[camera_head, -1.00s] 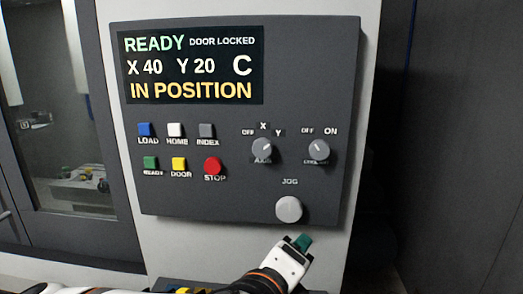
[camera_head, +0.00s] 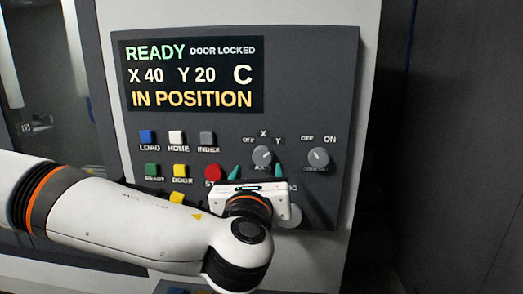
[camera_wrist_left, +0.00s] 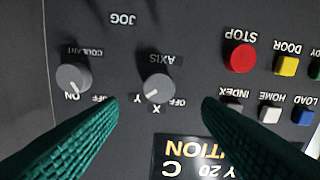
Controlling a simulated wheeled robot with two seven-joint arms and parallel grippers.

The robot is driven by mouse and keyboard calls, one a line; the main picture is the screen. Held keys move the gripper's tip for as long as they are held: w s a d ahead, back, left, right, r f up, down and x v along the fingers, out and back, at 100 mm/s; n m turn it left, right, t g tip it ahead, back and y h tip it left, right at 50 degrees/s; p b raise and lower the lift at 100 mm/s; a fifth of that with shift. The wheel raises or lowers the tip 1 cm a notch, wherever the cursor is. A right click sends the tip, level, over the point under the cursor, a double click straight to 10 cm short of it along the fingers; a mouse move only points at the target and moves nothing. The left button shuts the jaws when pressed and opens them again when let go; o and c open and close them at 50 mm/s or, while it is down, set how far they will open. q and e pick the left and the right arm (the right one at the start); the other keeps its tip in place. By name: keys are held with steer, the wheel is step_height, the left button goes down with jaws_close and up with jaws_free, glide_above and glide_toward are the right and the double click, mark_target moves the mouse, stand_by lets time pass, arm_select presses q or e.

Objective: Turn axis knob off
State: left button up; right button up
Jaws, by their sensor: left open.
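The axis knob (camera_head: 262,156) is a round grey knob on the dark control panel, with OFF, X and Y marked around it. Its pale mark points toward the Y side. It also shows in the left wrist view (camera_wrist_left: 158,86), where the panel appears upside down. My left gripper (camera_head: 256,172) is open, with its green fingers just below the knob in the head view. In the left wrist view the fingertips (camera_wrist_left: 160,100) stand apart, one on each side of the knob, with nothing between them touching it. My right gripper is not in view.
The coolant knob (camera_head: 318,157) is close on the right. My gripper partly covers the jog knob (camera_head: 292,215). The display (camera_head: 192,75) reads READY, DOOR LOCKED.

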mark_target(262, 158)
arm_select(q)
steer(key=w+p, duration=0.1)
steer(key=w, duration=0.1)
steer(key=w+p, duration=0.1)
steer(key=w, duration=0.1)
steer(key=w+d+p, duration=0.1)
steer(key=w, duration=0.1)
steer(key=shift+w+r, duration=0.15)
steer(key=shift+r, duration=0.05)
steer(key=shift+w+d+f, duration=0.15)
steer(key=shift+w+f, duration=0.05)
steer(key=shift+w, duration=0.5)
steer(key=shift+c, duration=0.3)
steer(key=c, duration=0.9)
